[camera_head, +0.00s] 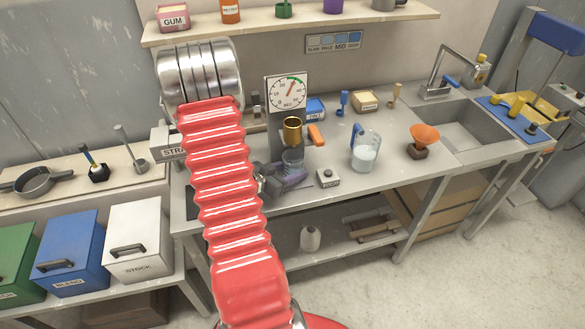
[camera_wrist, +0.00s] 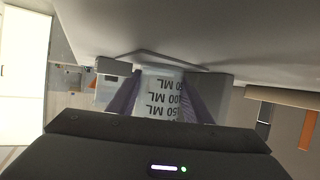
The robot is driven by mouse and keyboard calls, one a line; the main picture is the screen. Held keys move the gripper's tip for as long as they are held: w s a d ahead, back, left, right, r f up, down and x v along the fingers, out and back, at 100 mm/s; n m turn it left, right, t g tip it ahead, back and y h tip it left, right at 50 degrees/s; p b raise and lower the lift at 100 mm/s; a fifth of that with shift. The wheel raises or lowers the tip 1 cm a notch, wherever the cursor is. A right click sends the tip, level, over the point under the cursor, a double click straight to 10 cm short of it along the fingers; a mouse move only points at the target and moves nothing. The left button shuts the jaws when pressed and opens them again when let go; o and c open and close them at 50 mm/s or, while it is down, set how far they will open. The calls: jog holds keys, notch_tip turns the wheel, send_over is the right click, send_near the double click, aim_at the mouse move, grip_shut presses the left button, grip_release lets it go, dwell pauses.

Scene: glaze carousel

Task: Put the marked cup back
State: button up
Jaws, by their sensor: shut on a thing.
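The marked cup is clear with black ML markings; in the wrist view the marked cup (camera_wrist: 163,92) sits between my purple-padded fingers, its lettering upside down. In the head view the marked cup (camera_head: 292,160) is just below a brass cup (camera_head: 292,130) at the dial stand. My gripper (camera_head: 291,174) is shut on it from the left, low over the bench. My fingers hide its lower part, so I cannot tell whether it touches the bench.
The dial gauge (camera_head: 287,92) stands behind the cup. A small grey box with a button (camera_head: 328,178) and a beaker of white liquid (camera_head: 366,155) are to the right. An orange funnel (camera_head: 425,133) and a sink (camera_head: 468,130) are farther right. The bench front is mostly clear.

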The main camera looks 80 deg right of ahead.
jog(key=o, duration=1.2)
jog(key=v, duration=1.2)
jog(key=shift+s, duration=0.15)
